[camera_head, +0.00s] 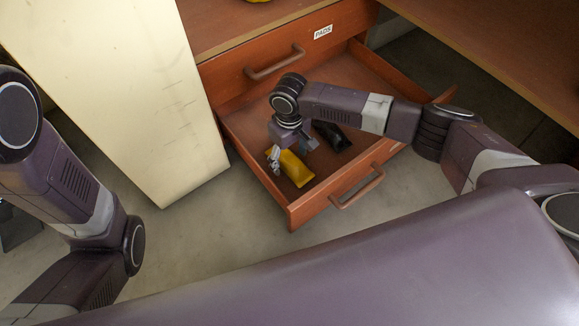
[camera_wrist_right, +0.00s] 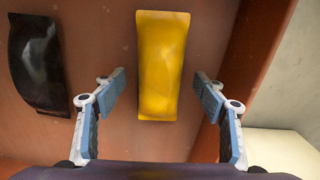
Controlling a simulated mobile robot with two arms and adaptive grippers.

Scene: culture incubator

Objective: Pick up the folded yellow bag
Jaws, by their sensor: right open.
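The folded yellow bag (camera_head: 291,168) lies flat in the open lower drawer (camera_head: 255,152), near its left front part. In the right wrist view the yellow bag (camera_wrist_right: 161,65) lies ahead of and between the fingers, with a gap on both sides. My right gripper (camera_head: 286,155) is over the drawer, pointing down, and hides part of the bag in the head view. In the wrist view my right gripper (camera_wrist_right: 158,95) is open and empty. My left arm shows at the left of the head view, but its fingers are not clearly visible.
A folded black bag (camera_head: 332,135) lies beside the yellow one; it also shows in the wrist view (camera_wrist_right: 36,63). The drawer front has a handle (camera_head: 357,186). A shut drawer labelled PADS (camera_head: 323,32) is above. A pale panel (camera_head: 120,90) stands close on the left.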

